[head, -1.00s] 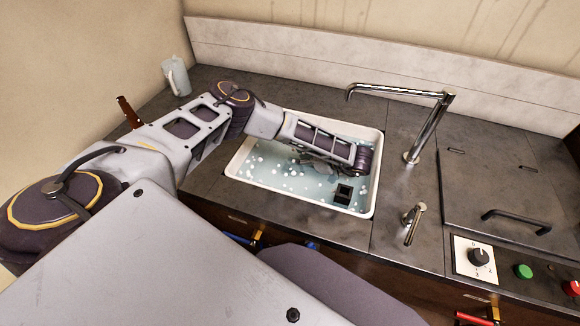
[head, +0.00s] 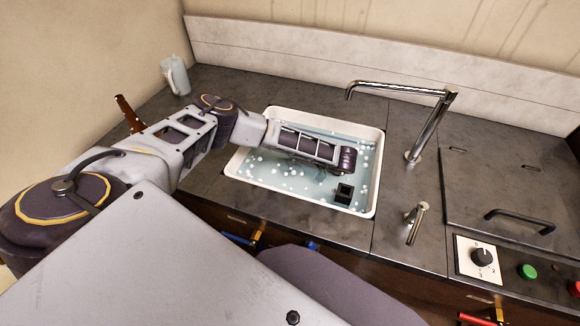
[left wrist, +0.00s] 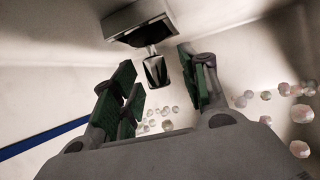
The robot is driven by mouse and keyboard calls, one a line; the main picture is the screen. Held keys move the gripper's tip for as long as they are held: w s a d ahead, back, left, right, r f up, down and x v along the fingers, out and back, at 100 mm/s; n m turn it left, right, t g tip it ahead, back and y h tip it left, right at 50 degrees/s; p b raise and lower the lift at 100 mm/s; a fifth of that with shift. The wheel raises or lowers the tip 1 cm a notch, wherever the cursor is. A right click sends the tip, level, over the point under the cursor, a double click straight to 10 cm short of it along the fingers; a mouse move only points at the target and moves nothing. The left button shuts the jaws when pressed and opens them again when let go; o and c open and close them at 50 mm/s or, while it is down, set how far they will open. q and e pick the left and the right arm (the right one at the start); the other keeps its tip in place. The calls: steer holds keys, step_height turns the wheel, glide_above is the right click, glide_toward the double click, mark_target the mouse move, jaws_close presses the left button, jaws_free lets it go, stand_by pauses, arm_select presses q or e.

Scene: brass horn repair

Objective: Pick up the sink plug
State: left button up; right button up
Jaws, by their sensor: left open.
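A dark square block (head: 343,193), which appears to be the sink plug, sits in the water at the near right part of the white sink (head: 232,170). In the left wrist view a grey box-like piece (left wrist: 140,20) shows at the top, with a small dark glossy tab (left wrist: 155,71) hanging below it; I cannot tell for sure which part is the plug. My left gripper (left wrist: 156,62) is open, its green-padded fingers on either side of the tab with gaps to both. My right gripper is not in view.
White bubbles (head: 270,170) float in the sink. A chrome tap (head: 430,125) rises at the sink's right, with a short lever tap (head: 415,222) nearer. A pale jug (head: 177,76) stands at the back left. A control panel (head: 480,260) is at the front right.

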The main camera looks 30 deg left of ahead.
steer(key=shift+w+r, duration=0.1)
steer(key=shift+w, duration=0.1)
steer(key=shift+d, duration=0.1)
arm_select(q)
steer(key=shift+c, duration=0.5)
jaws_close()
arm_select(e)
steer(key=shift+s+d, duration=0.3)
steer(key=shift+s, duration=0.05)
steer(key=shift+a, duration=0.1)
